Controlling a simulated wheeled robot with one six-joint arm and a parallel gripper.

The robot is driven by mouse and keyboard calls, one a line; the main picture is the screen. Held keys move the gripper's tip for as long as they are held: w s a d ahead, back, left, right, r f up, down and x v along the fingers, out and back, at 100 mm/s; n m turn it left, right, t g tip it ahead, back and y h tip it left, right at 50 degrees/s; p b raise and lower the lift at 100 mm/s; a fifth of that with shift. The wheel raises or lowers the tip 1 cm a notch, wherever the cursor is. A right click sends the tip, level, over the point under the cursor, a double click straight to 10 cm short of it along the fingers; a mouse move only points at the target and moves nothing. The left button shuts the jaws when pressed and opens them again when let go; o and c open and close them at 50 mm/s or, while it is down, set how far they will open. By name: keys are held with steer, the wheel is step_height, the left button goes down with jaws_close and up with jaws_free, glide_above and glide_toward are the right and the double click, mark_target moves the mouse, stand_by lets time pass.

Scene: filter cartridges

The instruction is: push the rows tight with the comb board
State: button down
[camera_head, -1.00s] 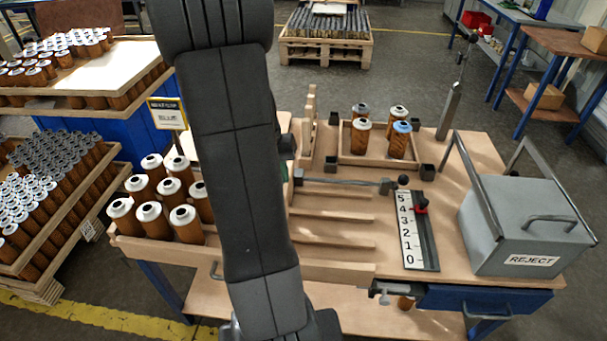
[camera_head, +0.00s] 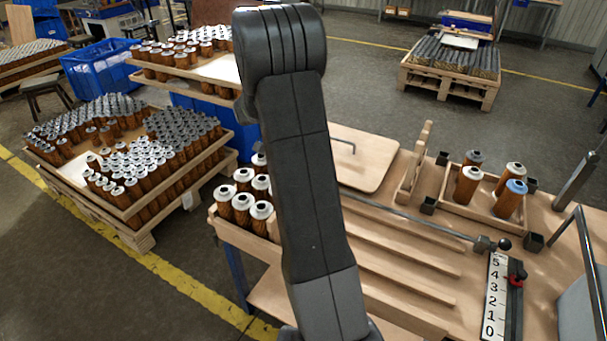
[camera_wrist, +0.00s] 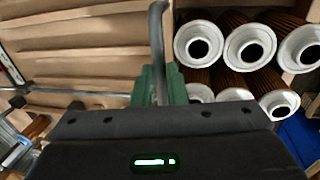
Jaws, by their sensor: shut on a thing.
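My gripper (camera_wrist: 160,84) shows in the wrist view, its green fingers shut on a grey bent rod (camera_wrist: 157,35) that rises between them. What the rod belongs to is not clear. In the head view my arm hides the gripper. An upright wooden piece with an uneven edge (camera_head: 415,165) stands beyond the wooden rails (camera_head: 400,262); I cannot tell whether it is the comb board. White-topped brown cartridges (camera_head: 242,207) stand in rows left of my arm. They also show in the wrist view (camera_wrist: 250,47), close beside the fingers, with small gaps between tops.
A long metal rod (camera_head: 410,220) crosses above the rails towards a black knob. A small tray (camera_head: 450,203) holds several cartridges. A number scale (camera_head: 495,295) lies right of the rails, near a grey bin (camera_head: 578,318). A rounded wooden board (camera_head: 365,155) lies behind my arm.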

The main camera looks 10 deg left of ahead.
steer(key=shift+w+a, duration=0.1)
steer(key=shift+a, duration=0.1)
steer(key=shift+r, duration=0.1)
steer(key=c, duration=1.5)
jaws_free()
steer(key=shift+o, duration=0.2)
step_height(320, 180, up, 14)
steer(key=a, duration=0.2)
steer(key=shift+w+a+f+b, duration=0.25)
steer(key=shift+w+a+b, duration=0.05)
steer(key=shift+w, duration=0.05)
steer(key=d+f, duration=0.1)
steer(key=f, duration=0.8)
steer(key=d+f, duration=0.1)
steer(key=f, duration=0.3)
steer(key=shift+s+d+f+p, duration=0.3)
steer(key=shift+s+d+f, duration=0.05)
steer(key=shift+s, duration=0.05)
steer(key=shift+s+d, duration=0.1)
steer(key=shift+d, duration=0.15)
